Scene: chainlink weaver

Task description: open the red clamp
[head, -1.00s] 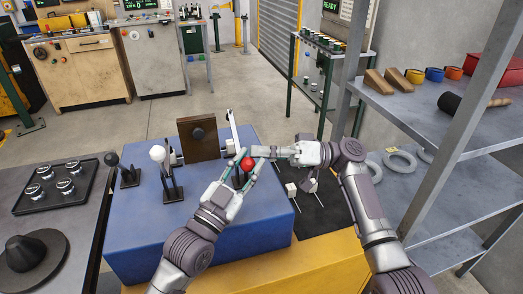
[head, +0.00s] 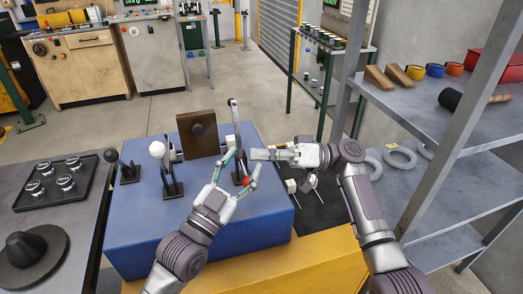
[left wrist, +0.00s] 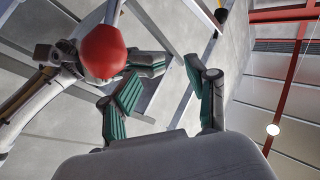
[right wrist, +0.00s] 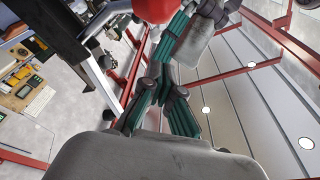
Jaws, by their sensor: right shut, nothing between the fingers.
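The red clamp's red ball knob (head: 247,182) is partly hidden by my left gripper's fingers in the head view. Its pale bar (head: 235,112) stands nearly upright on the blue block (head: 140,225). My left gripper (head: 243,160) is open, its fingers spread around the knob's area. In the left wrist view the knob (left wrist: 103,52) is large, beside the left finger; I cannot tell whether they touch. My right gripper (head: 256,154) is shut and empty, just right of the left fingertips. The knob also shows at the top of the right wrist view (right wrist: 155,8).
A white-knobbed lever (head: 157,150) and a black-knobbed lever (head: 111,157) stand left of the clamp. A brown block (head: 199,134) stands behind. Small white pieces (head: 291,187) lie on a dark mat at right. A grey shelf (head: 440,150) stands farther right.

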